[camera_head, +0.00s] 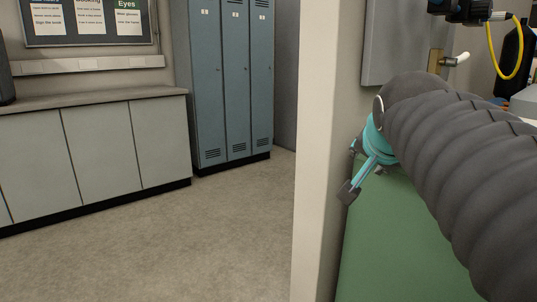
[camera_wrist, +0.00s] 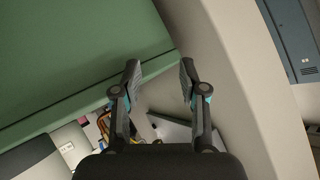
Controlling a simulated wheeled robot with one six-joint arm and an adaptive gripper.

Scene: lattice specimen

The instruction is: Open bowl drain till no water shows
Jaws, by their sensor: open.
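My gripper (camera_head: 352,178) is at the end of my dark ribbed arm, over the green surface and close to the wall edge in the head view. In the wrist view my gripper (camera_wrist: 160,70) has its two fingers apart with nothing between them. No bowl, drain or water can be made out in either view. A fitting with a white-tipped lever (camera_head: 457,59) sticks out from a yellowish plate at the upper right; I cannot tell whether it belongs to the drain. My arm hides much of the right side.
A pale wall end (camera_head: 319,150) stands left of the green surface (camera_head: 385,245). A yellow hose (camera_head: 493,55) and a dark object (camera_head: 513,52) are at the upper right. Blue lockers (camera_head: 235,85) and grey cabinets (camera_head: 98,150) line the far room. The floor between is clear.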

